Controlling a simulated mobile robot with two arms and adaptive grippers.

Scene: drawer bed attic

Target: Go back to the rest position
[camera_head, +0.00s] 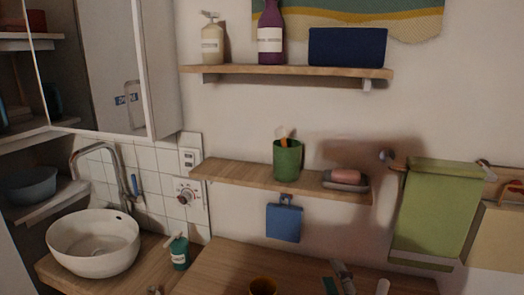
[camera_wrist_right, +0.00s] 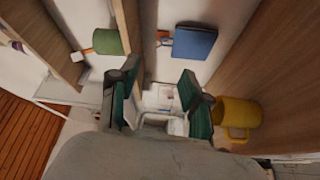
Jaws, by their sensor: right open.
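My right gripper (camera_head: 338,280) shows at the bottom edge of the head view, just above the wooden counter and right of a yellow mug (camera_head: 262,287). In the right wrist view, its two dark green finger pads (camera_wrist_right: 158,98) stand apart with nothing between them. The yellow mug (camera_wrist_right: 236,118) is beside the right-hand finger in that view, apart from it. Most of the right arm is cut off below the head view. My left gripper cannot be made out in either view.
A shelf (camera_head: 240,178) holds a green cup (camera_head: 287,160) and a soap dish (camera_head: 345,181). A blue item (camera_head: 284,223) hangs below it. A green towel (camera_head: 435,210) hangs at right. A white basin (camera_head: 94,243) and teal dispenser (camera_head: 179,252) stand at left.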

